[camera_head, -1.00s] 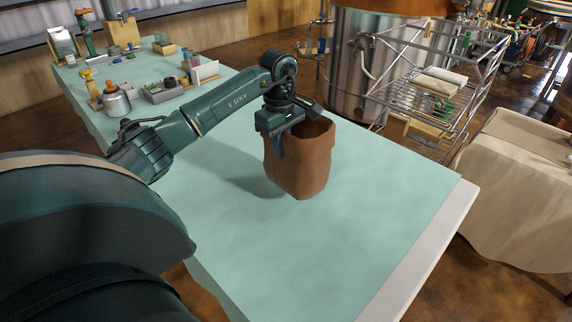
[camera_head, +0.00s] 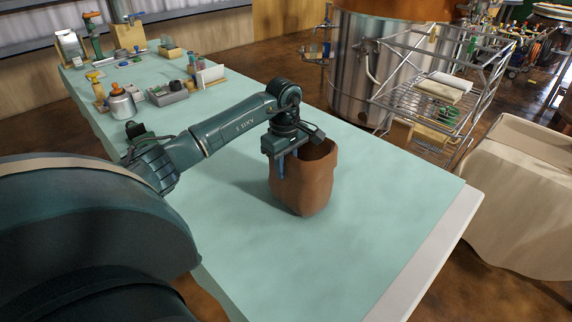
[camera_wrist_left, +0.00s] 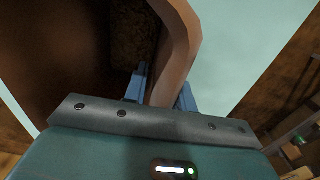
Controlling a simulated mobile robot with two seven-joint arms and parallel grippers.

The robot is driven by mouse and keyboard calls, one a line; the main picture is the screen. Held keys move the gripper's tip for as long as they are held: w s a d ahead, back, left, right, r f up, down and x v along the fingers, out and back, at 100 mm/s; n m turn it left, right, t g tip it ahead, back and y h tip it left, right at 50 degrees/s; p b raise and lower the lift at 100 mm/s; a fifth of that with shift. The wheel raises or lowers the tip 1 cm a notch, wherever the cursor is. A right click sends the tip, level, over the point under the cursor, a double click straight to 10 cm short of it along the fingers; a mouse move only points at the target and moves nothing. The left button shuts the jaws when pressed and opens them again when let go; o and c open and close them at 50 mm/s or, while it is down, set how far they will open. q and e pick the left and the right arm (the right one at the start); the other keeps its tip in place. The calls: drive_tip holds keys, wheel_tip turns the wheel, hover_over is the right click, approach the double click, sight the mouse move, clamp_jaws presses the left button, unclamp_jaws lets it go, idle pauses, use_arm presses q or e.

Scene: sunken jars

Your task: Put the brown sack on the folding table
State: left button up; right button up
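The brown sack (camera_head: 306,187) is an open-topped, reddish-brown, pot-shaped thing, upright over the teal-covered table (camera_head: 400,205). My left gripper (camera_head: 286,165) reaches over it from the left and has its fingers at the near-left part of its rim. In the left wrist view the two blue fingers (camera_wrist_left: 162,92) stand one on each side of the sack's wall (camera_wrist_left: 178,45), closed on it. The sack's dark inside shows at left there. A shadow lies left of the sack; I cannot tell whether its base touches the tabletop. My right gripper is not in view.
A steel vat (camera_head: 350,75) and a wire rack (camera_head: 430,95) stand behind. A cloth-draped table (camera_head: 520,200) is at right. The cloth around the sack is clear.

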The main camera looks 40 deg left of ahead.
use_arm(q)
drive_tip(key=shift+o, duration=0.5)
wheel_tip(320, 180, up, 12)
drive_tip(key=shift+s+a+r, duration=0.1)
drive_tip(key=shift+s+r, duration=0.05)
idle(0.5)
